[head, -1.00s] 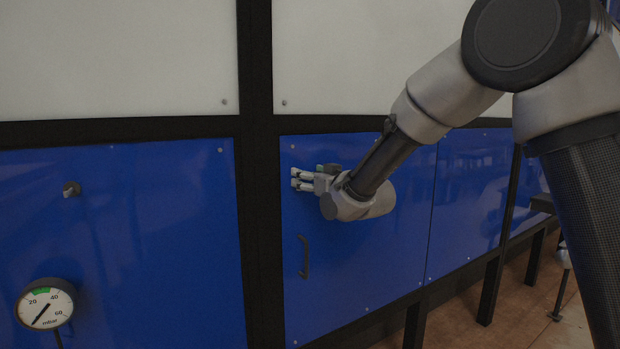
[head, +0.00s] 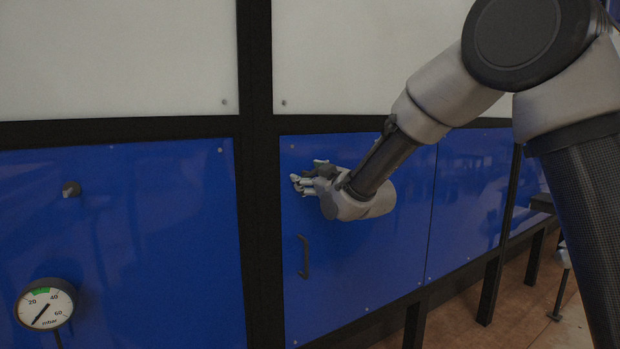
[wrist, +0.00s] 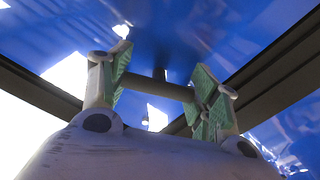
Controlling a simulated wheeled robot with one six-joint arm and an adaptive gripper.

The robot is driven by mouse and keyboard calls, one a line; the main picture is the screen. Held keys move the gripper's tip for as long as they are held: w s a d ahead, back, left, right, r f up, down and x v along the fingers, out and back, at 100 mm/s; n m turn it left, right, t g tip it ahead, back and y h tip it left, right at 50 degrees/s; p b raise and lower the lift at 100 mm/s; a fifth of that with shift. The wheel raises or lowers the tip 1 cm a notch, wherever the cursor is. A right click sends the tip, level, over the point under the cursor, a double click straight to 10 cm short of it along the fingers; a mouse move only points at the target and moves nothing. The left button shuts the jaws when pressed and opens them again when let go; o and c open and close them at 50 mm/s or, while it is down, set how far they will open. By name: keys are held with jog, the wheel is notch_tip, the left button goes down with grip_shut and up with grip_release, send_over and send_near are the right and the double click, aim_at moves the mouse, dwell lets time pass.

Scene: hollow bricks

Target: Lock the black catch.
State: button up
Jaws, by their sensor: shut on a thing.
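My gripper (head: 306,174) is at the upper left of a blue door, its fingers tilted against the panel. In the wrist view my gripper (wrist: 160,90) has its green-padded fingers on the two ends of a dark bar, the black catch (wrist: 155,87), and is shut on it. The catch spans crosswise between the pads, close to the blue surface. In the head view the fingers and wrist hide most or all of the catch, so its angle on the door cannot be told there.
A black handle (head: 304,256) is on the blue door (head: 350,270) below my gripper. A dark knob (head: 71,189) and a round gauge (head: 46,304) are at the left. A black post (head: 258,220) stands left of the door. White panels (head: 350,60) are above.

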jog(key=n, duration=0.6)
jog(key=shift+d, duration=0.1)
jog(key=n, duration=0.6)
jog(key=shift+w+r+n, duration=0.1)
jog(key=shift+r+n, duration=0.05)
jog(key=shift+n, duration=0.15)
dwell(0.3)
jog(key=o, duration=1.5)
jog(key=shift+c, duration=0.2)
jog(key=v, duration=1.2)
